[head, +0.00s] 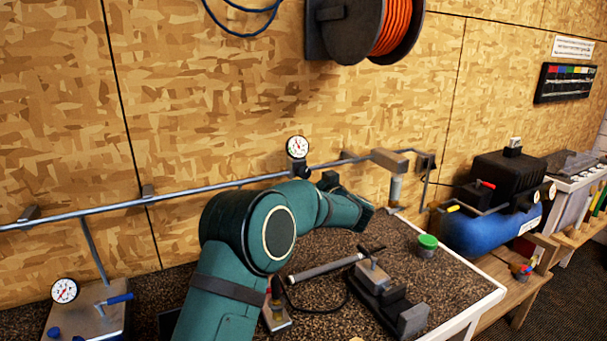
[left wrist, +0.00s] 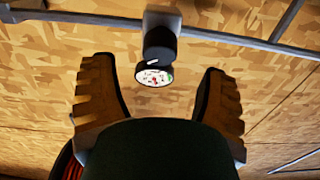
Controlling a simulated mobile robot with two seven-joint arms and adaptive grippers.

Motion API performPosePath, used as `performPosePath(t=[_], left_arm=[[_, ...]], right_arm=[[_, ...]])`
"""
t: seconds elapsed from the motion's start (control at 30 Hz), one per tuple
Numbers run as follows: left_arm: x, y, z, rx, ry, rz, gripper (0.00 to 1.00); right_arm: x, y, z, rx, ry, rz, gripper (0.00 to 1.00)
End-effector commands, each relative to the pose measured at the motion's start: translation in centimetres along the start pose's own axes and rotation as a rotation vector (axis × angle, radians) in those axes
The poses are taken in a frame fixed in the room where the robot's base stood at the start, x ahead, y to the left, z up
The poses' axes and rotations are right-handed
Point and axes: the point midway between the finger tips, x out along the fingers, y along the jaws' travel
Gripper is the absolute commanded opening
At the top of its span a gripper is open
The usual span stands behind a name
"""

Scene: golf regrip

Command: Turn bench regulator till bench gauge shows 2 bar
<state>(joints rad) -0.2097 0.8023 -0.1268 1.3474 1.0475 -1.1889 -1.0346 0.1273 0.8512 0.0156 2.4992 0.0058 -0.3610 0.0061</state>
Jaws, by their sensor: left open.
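The bench gauge, a round white dial (head: 297,147), stands on the pipe along the wall in the head view. My right gripper is out of view.
The wall pipe (head: 190,191) runs behind my arm. A second gauge (head: 65,290) sits at lower left. A blue compressor (head: 478,232) stands right.

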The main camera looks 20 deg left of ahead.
Motion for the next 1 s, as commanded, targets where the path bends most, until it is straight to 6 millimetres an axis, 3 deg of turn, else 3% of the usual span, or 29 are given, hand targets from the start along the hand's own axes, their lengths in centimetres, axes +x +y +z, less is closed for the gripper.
performPosePath(t=[0.1,0.3,0.77,0.8,0.97,1.0], left_arm=[[2.4,-0.1,0.1,-0.001,0.000,-0.002,0.74],[5.0,0.0,0.0,-0.001,0.000,-0.001,0.74],[6.1,0.0,0.0,0.000,0.000,0.000,0.74],[6.1,0.0,0.0,0.000,0.000,0.000,0.68],[6.0,0.0,0.0,0.000,0.000,0.000,0.12],[6.0,0.0,0.0,0.000,0.000,0.000,0.07]], right_arm=[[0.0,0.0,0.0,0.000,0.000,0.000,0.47],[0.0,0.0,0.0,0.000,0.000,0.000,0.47],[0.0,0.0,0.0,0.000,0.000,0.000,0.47],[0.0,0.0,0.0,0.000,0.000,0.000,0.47],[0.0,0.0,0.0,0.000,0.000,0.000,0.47],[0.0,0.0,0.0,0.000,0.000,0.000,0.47]])
